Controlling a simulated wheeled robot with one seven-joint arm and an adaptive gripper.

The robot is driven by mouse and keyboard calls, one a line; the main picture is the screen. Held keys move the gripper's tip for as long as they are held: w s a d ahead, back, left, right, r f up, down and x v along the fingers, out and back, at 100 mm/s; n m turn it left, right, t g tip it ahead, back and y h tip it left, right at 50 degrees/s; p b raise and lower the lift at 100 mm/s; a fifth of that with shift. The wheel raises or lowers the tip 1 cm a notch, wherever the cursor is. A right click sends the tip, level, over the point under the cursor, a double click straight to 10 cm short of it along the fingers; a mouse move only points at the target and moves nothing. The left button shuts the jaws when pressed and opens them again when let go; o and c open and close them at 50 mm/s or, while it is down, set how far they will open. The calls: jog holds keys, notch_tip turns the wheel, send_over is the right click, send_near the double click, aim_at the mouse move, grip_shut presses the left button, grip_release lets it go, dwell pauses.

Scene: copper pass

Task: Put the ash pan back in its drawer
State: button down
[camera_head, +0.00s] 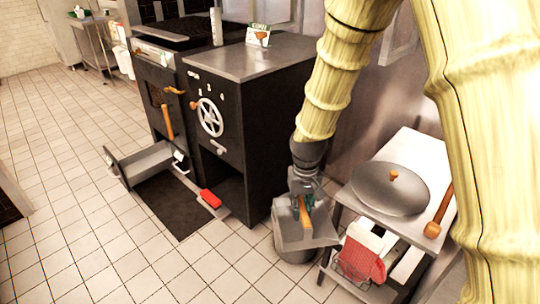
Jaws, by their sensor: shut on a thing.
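My gripper (304,199) is shut on the orange handle of the ash pan (292,236), a grey metal pan. It holds the pan over a grey bucket (293,256), to the right of the black cooker (225,100). The fingertips are small and partly hidden by the handle. An open grey drawer (150,162) stands out low at the front of the cooker's left part, left of my gripper. Its visible inside looks empty. Whether the pan touches the bucket rim I cannot tell.
A black mat (172,207) lies before the cooker. A red-topped tool (210,198) lies near the open lower bay. A side table (439,160) with a round lid (390,187) and wooden-headed mallet (434,228) stands right. Tiled floor at left is clear.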

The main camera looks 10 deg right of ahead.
aim_at(305, 213)
jog(key=r+p, duration=0.1)
jog(key=p, duration=0.3)
jog(key=shift+s+r, duration=0.2)
jog(key=shift+r, duration=0.2)
jog(key=s+r+p, duration=0.1)
jog(key=p, duration=0.5)
jog(key=shift+r, duration=0.15)
jog(key=s+r+p, duration=0.1)
jog(key=p, duration=0.4)
jog(key=shift+s+p, duration=0.25)
jog(key=shift+p, duration=0.4)
